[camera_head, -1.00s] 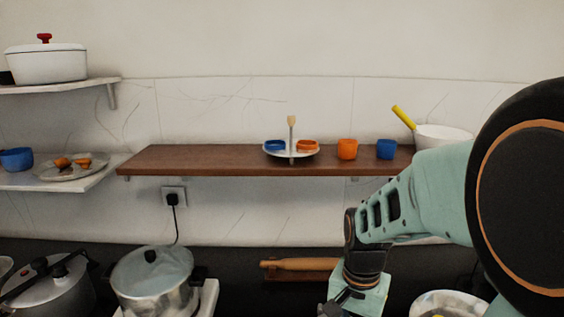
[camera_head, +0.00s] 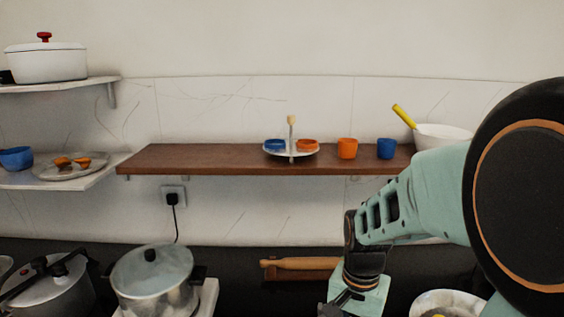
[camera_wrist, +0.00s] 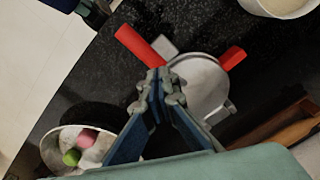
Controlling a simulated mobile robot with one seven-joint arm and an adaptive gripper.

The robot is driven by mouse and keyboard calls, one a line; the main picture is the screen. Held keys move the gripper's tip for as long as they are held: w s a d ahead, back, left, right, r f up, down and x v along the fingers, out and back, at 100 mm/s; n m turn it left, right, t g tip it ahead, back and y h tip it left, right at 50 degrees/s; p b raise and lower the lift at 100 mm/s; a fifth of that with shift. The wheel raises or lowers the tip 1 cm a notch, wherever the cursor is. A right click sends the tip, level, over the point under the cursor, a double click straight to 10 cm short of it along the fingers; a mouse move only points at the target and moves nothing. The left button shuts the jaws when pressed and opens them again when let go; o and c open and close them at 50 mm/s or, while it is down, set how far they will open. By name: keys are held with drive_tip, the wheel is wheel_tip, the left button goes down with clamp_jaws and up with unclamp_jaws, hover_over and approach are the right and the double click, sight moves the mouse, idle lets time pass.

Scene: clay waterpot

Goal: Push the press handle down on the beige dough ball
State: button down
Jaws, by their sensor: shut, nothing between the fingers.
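The press shows in the wrist view as a round grey metal plate (camera_wrist: 203,88) on the dark counter. It has one red handle (camera_wrist: 140,46) at its upper left and another red grip (camera_wrist: 232,58) at its upper right. My gripper (camera_wrist: 160,82) is shut and empty. Its fingertips show in front of the plate's left edge; I cannot tell whether they touch it. I see no beige dough ball in either view. In the head view the press is out of sight, and my fingers are mostly cut off at the bottom edge.
A white bowl (camera_wrist: 52,150) with a pink ball (camera_wrist: 87,138) and a green ball (camera_wrist: 71,157) stands at lower left in the wrist view. A rolling pin (camera_head: 300,263) lies on the counter. Another bowl (camera_wrist: 257,5) is at upper right in the wrist view. A wooden shelf (camera_head: 210,157) runs along the wall.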

idle(0.4)
wheel_tip(320, 180, up, 7)
drive_tip(key=p, duration=0.6)
idle(0.3)
